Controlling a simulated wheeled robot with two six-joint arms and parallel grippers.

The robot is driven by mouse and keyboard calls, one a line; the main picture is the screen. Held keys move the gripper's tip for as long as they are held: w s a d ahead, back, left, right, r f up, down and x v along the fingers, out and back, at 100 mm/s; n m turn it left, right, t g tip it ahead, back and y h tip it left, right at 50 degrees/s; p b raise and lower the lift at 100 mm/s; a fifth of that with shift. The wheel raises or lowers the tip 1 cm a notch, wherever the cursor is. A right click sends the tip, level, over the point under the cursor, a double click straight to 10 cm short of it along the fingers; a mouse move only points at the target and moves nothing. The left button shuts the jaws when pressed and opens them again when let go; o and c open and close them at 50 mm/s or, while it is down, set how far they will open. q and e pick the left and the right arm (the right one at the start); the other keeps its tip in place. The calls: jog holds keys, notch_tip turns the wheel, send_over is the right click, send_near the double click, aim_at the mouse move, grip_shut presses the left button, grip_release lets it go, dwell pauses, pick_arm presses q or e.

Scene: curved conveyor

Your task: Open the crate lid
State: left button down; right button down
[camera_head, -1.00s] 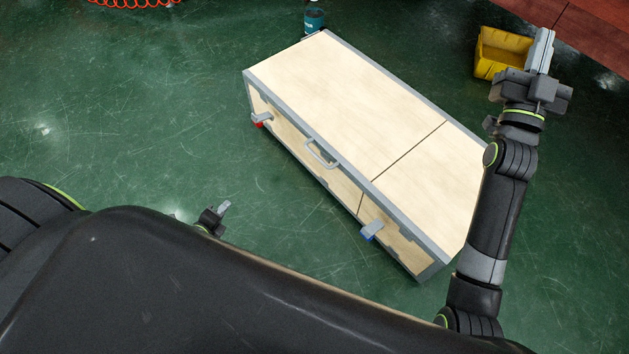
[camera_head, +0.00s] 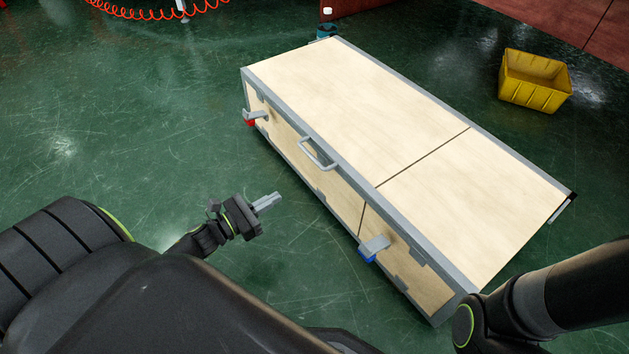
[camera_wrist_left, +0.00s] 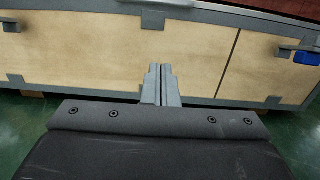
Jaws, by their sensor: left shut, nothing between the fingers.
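The crate (camera_head: 330,95) stands on the floor with pale wood panels and grey metal edges. Its lid is down. A grey handle (camera_head: 317,154) sits on the front upper edge. A red latch (camera_head: 252,118) is at the left of the front and a blue latch (camera_head: 372,249) at the right. My left gripper (camera_head: 268,201) is shut and empty, in front of the crate and apart from it. In the left wrist view its fingers (camera_wrist_left: 161,84) point at the crate's front panel (camera_wrist_left: 100,58). My right arm shows at lower right, but its gripper is outside the frame.
A yellow bin (camera_head: 534,82) stands on the floor behind the crate at right. A teal object (camera_head: 326,32) stands behind the crate's far left corner, partly hidden. A red coiled hose (camera_head: 150,12) hangs at top left. The green floor left of the crate is clear.

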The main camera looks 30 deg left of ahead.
pick_arm(q)
jog(key=w+d+r+b, duration=0.2)
jog(key=w+d+r, duration=0.2)
jog(key=w, duration=0.6)
jog(key=shift+r, duration=0.15)
jog(key=shift+d+r, duration=0.1)
jog(key=shift+r, duration=0.1)
